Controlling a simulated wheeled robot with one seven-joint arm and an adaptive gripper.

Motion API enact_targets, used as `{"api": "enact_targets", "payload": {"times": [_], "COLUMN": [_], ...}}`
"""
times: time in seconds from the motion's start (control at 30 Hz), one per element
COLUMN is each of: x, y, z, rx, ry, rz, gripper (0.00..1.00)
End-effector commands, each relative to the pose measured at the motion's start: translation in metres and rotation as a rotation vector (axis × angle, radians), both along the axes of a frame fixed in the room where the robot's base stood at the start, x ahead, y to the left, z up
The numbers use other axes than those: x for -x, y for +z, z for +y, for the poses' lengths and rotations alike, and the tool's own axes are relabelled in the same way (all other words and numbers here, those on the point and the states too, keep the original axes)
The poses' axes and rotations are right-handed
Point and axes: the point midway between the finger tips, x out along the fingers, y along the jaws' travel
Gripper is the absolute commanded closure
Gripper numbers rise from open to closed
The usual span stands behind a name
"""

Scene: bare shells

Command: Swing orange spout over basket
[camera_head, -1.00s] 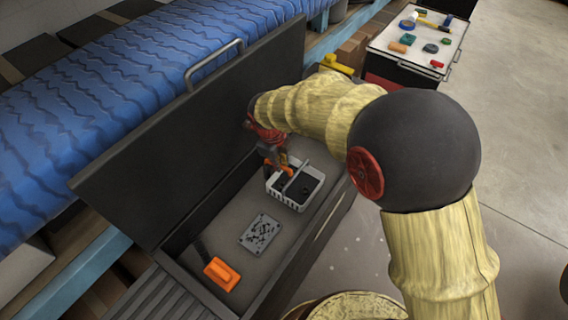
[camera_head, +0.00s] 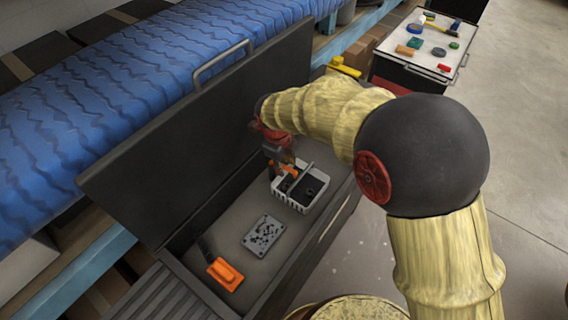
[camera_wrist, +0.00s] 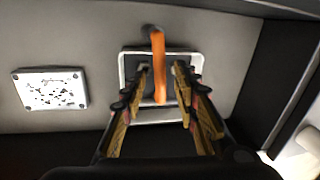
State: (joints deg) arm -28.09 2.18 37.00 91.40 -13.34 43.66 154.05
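A white basket (camera_head: 302,197) with a dark inside stands in the open dark chest; it also shows in the wrist view (camera_wrist: 194,62). An orange bar (camera_wrist: 158,65), seemingly the spout, crosses above the basket in the wrist view. In the head view a small orange part (camera_head: 288,170) shows at the basket's back edge, partly hidden by my gripper (camera_head: 282,163). In the wrist view my gripper's fingers (camera_wrist: 161,68) are apart, one on each side of the orange bar, with gaps visible. Contact with the bar cannot be told.
A grey speckled plate (camera_head: 263,235) and an orange block (camera_head: 225,273) lie in the chest (camera_head: 215,215). Its raised lid (camera_head: 215,125) stands close behind my arm. A table (camera_head: 440,48) with small objects is at the upper right. Floor right of the chest is clear.

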Motion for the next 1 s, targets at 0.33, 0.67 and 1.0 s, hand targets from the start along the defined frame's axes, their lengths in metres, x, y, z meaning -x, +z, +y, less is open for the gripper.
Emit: {"api": "enact_targets", "payload": {"times": [0.33,0.67,1.0], "x": [0.005,0.017,0.021], "y": [0.036,0.097,0.117], "z": [0.004,0.01,0.011], "rx": [-0.002,-0.001,0.0], "ry": [0.001,0.0,0.001], "rz": [-0.004,-0.002,0.0], "gripper": [0.7,0.7,0.7]}}
